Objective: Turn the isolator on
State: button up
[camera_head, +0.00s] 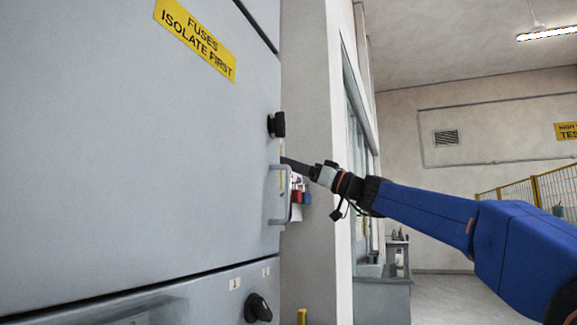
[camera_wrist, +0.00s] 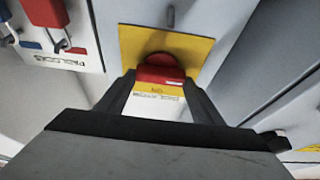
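The isolator shows in the wrist view as a red rotary handle (camera_wrist: 160,72) with a rounded dark top, on a yellow plate (camera_wrist: 190,48). My gripper (camera_wrist: 160,80) points at it, with one dark finger on each side of the red part. A gap stays between the fingers, and a white and yellow label (camera_wrist: 153,103) shows in it. I cannot tell whether the fingers touch the handle. In the head view my gripper (camera_head: 288,162) is at the right edge of the grey cabinet, its tips partly hidden, and the red handle cannot be seen there.
The grey cabinet (camera_head: 140,150) has a black knob (camera_head: 277,125) above my gripper, a pull handle (camera_head: 284,205) just below it, and another black knob (camera_head: 258,307) lower down. Red (camera_wrist: 45,12) and blue padlocks hang at the left in the wrist view. Open floor lies at the right.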

jog(key=shift+m, duration=0.5)
jog(key=shift+s+r+m+t+h, duration=0.1)
jog(key=shift+m+t+h, duration=0.95)
jog(key=shift+m, duration=2.5)
jog(key=shift+w+f+m+t+h, duration=0.1)
jog(key=shift+m+t+h, duration=0.4)
jog(key=shift+m+h, duration=2.05)
jog(key=shift+s+r+m+t+h, duration=0.1)
jog(key=shift+m+t+h, duration=0.45)
jog(key=shift+m, duration=3.95)
jog(key=shift+y, duration=0.25)
jog(key=o, duration=1.1)
jog(key=shift+c, duration=0.2)
jog(key=shift+s, duration=0.1)
jog(key=v, duration=1.7)
